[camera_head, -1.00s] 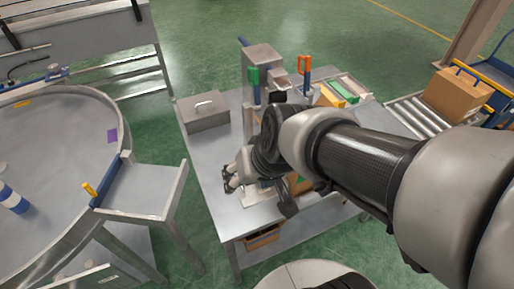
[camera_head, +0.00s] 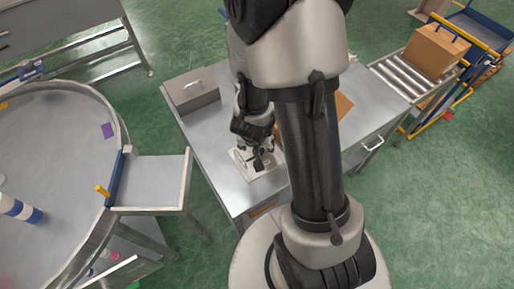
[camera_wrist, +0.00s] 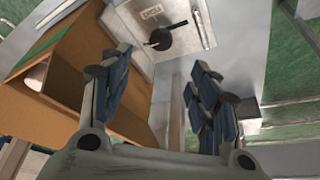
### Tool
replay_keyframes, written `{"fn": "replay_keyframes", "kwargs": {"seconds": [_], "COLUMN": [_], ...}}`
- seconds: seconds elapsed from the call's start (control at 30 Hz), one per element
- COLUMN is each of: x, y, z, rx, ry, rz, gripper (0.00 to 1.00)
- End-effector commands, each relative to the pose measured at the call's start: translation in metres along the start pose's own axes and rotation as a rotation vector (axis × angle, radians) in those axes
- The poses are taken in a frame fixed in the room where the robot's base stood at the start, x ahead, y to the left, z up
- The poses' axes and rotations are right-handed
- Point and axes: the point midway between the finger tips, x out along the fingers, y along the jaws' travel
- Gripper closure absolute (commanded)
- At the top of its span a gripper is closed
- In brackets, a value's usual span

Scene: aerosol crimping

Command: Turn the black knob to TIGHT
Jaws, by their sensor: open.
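The black knob (camera_wrist: 158,38) shows in the wrist view as a round black disc with a handle bar pointing up and to the right. It sits on a pale plate (camera_wrist: 185,12), below a small label (camera_wrist: 150,12) whose lettering I cannot read for sure. My gripper (camera_wrist: 163,65) is open, with its two blue-padded fingers apart and nothing between them. The knob lies beyond the fingertips, apart from them. In the head view my gripper (camera_head: 260,157) is over the pale plate (camera_head: 242,163) near the table's front; the knob cannot be made out there.
A brown box (camera_wrist: 75,75) stands close to the left finger in the wrist view. In the head view, a grey metal box (camera_head: 192,91) sits on the steel table (camera_head: 205,130). My arm hides much of the table's right side. A roller conveyor (camera_head: 408,75) lies at the right.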

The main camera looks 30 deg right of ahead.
Motion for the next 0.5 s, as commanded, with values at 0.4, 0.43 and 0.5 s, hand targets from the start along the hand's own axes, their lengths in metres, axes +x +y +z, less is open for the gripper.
{"fn": "replay_keyframes", "kwargs": {"seconds": [0.4,0.43,0.5], "x": [0.097,0.102,0.113], "y": [0.000,0.000,0.000], "z": [0.002,0.002,0.002], "rx": [0.000,0.000,0.001], "ry": [-0.001,-0.002,-0.001], "rz": [-0.001,-0.001,-0.001], "gripper": [0.44,0.44,0.44]}}
